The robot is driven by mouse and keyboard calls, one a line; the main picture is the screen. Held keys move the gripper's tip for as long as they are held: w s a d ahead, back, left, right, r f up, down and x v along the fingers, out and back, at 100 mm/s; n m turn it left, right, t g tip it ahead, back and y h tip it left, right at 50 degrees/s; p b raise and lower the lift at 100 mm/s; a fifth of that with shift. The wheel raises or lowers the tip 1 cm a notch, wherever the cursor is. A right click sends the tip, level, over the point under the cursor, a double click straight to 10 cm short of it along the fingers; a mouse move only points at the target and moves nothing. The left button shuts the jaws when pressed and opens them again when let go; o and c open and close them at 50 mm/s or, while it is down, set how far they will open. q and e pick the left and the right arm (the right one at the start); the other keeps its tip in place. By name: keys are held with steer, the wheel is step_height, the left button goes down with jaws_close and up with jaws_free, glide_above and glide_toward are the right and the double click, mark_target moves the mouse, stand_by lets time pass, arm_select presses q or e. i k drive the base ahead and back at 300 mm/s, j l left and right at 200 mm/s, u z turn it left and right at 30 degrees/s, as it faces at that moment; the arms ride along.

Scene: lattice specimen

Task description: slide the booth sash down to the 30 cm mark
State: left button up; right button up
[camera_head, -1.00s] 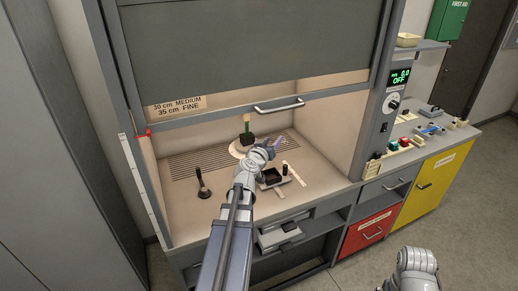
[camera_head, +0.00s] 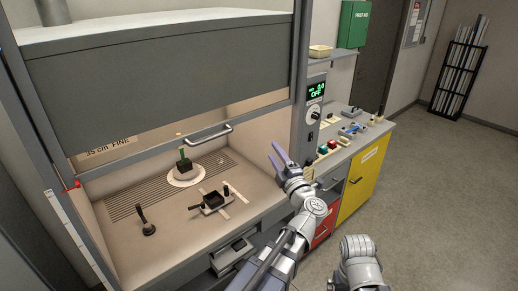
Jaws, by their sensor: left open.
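The booth sash (camera_head: 160,75) is a large dark grey panel, partly lowered, with the work opening below it. Its pale bar handle (camera_head: 208,138) sits on the bottom rail. A white scale strip (camera_head: 75,235) with a red marker (camera_head: 71,185) at its top runs along the left post; its marks are too small to read. A card (camera_head: 108,148) behind the sash reads "35 cm FINE"; its upper part is hidden. My left gripper (camera_head: 275,152) is open and empty, right of the handle and apart from it in the picture. My right gripper is out of view; only part of that arm shows.
Inside the booth are a round plate with a dark block (camera_head: 183,167), a small black tray (camera_head: 212,202) and a black stand (camera_head: 147,224). The side counter (camera_head: 350,140) holds several small items.

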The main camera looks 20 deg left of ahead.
mark_target(11, 53)
steer(key=k+j, duration=0.1)
steer(key=j, duration=0.3)
steer(key=k+j+z, duration=0.15)
steer(key=j, duration=0.65)
steer(key=j+z, duration=0.1)
steer(key=j, duration=0.4)
